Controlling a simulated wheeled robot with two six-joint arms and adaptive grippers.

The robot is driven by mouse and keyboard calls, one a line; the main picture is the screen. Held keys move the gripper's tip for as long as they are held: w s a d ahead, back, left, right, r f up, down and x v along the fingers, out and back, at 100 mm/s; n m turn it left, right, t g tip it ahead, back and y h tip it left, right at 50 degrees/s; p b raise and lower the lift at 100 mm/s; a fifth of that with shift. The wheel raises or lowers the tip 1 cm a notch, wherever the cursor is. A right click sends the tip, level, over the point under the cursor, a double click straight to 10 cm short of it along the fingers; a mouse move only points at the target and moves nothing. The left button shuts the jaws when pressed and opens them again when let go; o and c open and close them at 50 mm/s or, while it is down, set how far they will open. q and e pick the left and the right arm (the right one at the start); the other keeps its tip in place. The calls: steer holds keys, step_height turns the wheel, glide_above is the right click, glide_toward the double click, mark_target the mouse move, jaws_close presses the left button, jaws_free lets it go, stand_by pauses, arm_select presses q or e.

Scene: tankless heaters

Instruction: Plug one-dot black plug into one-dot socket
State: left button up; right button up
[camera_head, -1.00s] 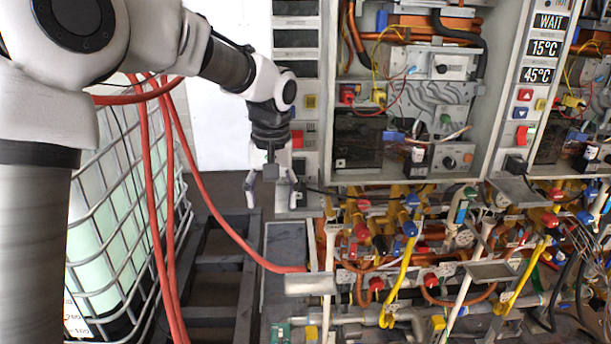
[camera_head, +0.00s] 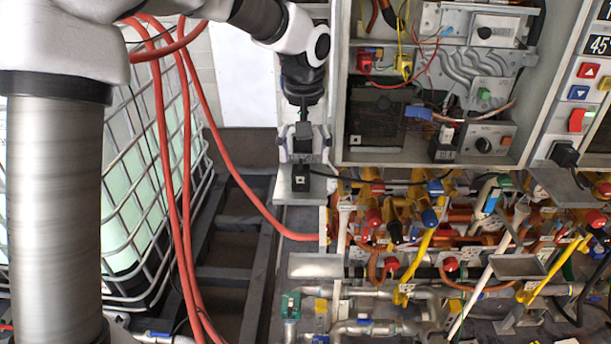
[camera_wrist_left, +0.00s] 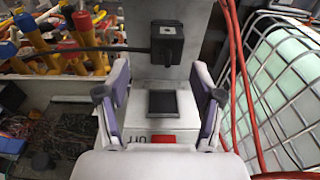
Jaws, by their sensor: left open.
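A black block-shaped plug (camera_head: 301,179) with a small white mark on its face rests on a grey shelf (camera_head: 283,192). Its black cable runs off to the right. The plug is at the top centre of the left wrist view (camera_wrist_left: 167,43). I cannot count its dots. My left gripper (camera_head: 302,158) points down just above and in front of it. In the left wrist view the gripper (camera_wrist_left: 160,95) is open and empty, with the plug beyond its fingertips. A dark square recess (camera_wrist_left: 162,103), possibly the socket, lies between the fingers. No dots are readable on it.
A red switch (camera_wrist_left: 163,138) lies near the recess. Pipes and valves (camera_head: 430,225) crowd the lower right. Another black plug (camera_head: 443,143) sits in the open heater. Red hoses (camera_head: 158,150) and a caged tank (camera_head: 130,220) stand left.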

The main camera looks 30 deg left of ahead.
mark_target(301, 169)
arm_select(q)
steer(key=s+f+p, duration=0.2)
steer(key=shift+s+p, duration=0.25)
steer(key=shift+p, duration=0.15)
steer(key=w+f, duration=0.2)
steer(key=shift+w+a+f, duration=0.1)
steer(key=shift+a+f, duration=0.05)
steer(key=shift+f, duration=0.2)
steer(key=shift+r, duration=0.1)
steer(key=shift+s+r, duration=0.15)
steer(key=shift+s, duration=0.25)
steer(key=shift+c, duration=1.4)
steer(key=shift+s, duration=0.2)
steer(key=c, duration=0.9)
steer(key=shift+w, duration=0.1)
arm_select(e)
steer(key=r, duration=0.1)
steer(key=s+r, duration=0.1)
steer(key=r, duration=0.1)
steer(key=shift+s+r, duration=0.1)
steer(key=shift+r, duration=0.05)
